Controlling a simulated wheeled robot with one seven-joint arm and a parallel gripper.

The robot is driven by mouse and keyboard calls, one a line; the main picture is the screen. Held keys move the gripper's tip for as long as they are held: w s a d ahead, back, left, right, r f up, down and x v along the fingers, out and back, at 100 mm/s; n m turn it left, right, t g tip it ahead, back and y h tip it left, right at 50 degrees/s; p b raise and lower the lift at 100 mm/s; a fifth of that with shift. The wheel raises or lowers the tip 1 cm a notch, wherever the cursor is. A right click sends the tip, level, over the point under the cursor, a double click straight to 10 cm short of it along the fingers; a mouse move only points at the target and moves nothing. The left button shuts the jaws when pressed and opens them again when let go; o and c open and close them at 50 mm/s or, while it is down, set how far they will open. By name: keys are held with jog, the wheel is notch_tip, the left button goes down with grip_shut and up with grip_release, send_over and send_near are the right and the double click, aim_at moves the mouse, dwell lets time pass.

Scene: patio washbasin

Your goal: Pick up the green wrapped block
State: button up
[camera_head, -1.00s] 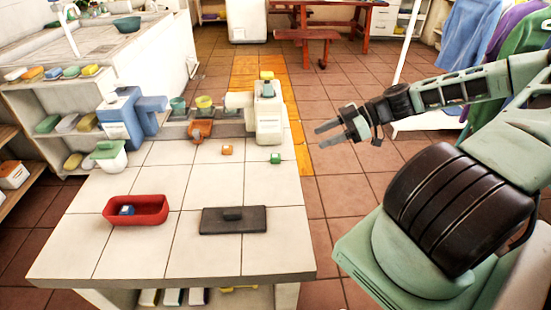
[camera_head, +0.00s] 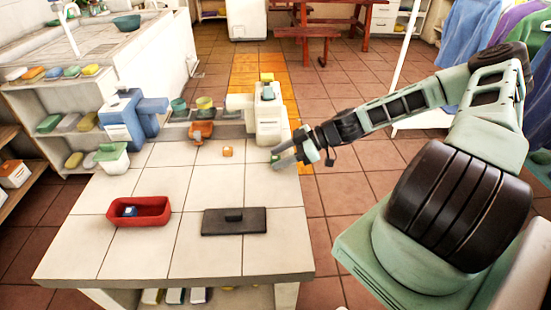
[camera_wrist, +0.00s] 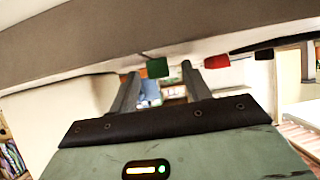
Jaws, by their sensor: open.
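The small green wrapped block (camera_head: 276,153) is on the tiled table near its right edge, partly hidden by my gripper in the head view. In the wrist view the green block (camera_wrist: 157,67) shows between the two fingertips, with gaps at both sides. My gripper (camera_head: 274,158) is open and empty, reaching in low over the table's right edge from the right. Whether a finger touches the block cannot be told.
A white dispenser-like machine (camera_head: 269,122) stands just behind the block. A red tray (camera_head: 112,214) with a blue block (camera_head: 130,211) and a dark lid-like plate (camera_head: 234,228) are in front. Bare tiles lie between.

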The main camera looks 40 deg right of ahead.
jog(key=shift+f, duration=0.1)
jog(key=shift+c, duration=0.3)
jog(key=c, duration=1)
